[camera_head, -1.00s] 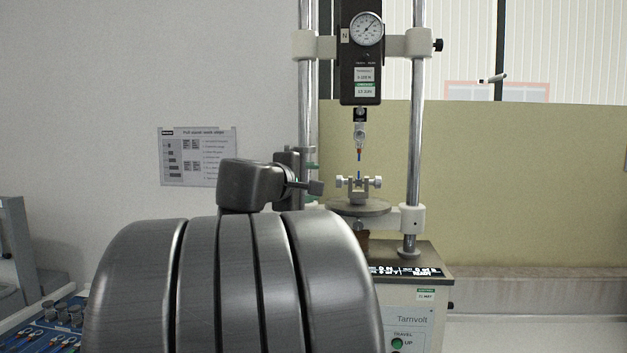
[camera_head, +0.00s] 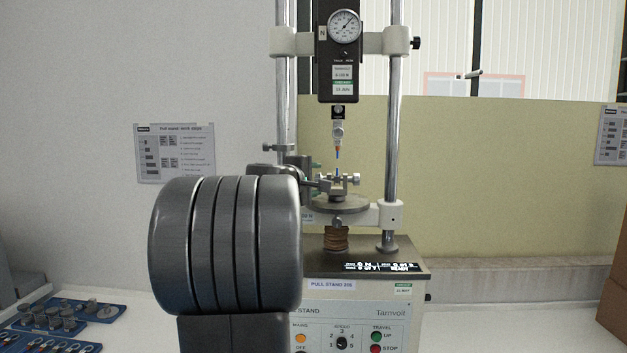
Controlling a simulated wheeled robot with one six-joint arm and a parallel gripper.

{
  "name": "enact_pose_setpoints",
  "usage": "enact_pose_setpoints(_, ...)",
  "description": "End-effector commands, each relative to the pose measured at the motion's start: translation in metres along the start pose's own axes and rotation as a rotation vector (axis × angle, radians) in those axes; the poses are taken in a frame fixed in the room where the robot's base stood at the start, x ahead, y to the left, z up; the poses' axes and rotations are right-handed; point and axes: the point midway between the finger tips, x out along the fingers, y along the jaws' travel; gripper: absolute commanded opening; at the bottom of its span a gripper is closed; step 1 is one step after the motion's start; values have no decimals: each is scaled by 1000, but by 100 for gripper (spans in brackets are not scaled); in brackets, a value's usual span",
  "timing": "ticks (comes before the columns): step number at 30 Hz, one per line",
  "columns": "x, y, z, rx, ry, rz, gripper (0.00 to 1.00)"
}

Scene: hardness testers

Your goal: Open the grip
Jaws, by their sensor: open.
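The grip (camera_head: 338,187) is a small metal vise with side screws on the round plate (camera_head: 342,204) of the pull stand. Its right screw knob (camera_head: 353,180) shows; the left knob is largely covered by my wrist. A thin blue and orange specimen (camera_head: 337,161) stands upright between the grip and the upper hook (camera_head: 338,133). My gripper (camera_head: 316,179) is open at the left of the grip, close to the left knob. My arm hides much of it, so I cannot tell whether it touches the knob.
The stand has two steel columns (camera_head: 393,150), a dial gauge (camera_head: 345,27) and a front panel with buttons (camera_head: 376,337). Blue trays (camera_head: 95,309) with small parts lie at the lower left. A brown box (camera_head: 615,290) stands at the right edge.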

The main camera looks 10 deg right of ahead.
Motion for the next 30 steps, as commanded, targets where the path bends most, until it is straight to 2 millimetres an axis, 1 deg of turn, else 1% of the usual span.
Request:
enact_pose_setpoints(2,0,0,0,0,0,0,48)
enact_pose_setpoints(6,0,0,0,0,0,0,21)
enact_pose_setpoints(8,0,0,0,0,0,0,9)
enact_pose_setpoints(9,0,0,0,0,0,0,5)
enact_pose_setpoints(18,1,-7,-1,12,0,27,5)
enact_pose_setpoints(30,2,-8,-1,47,0,112,5)
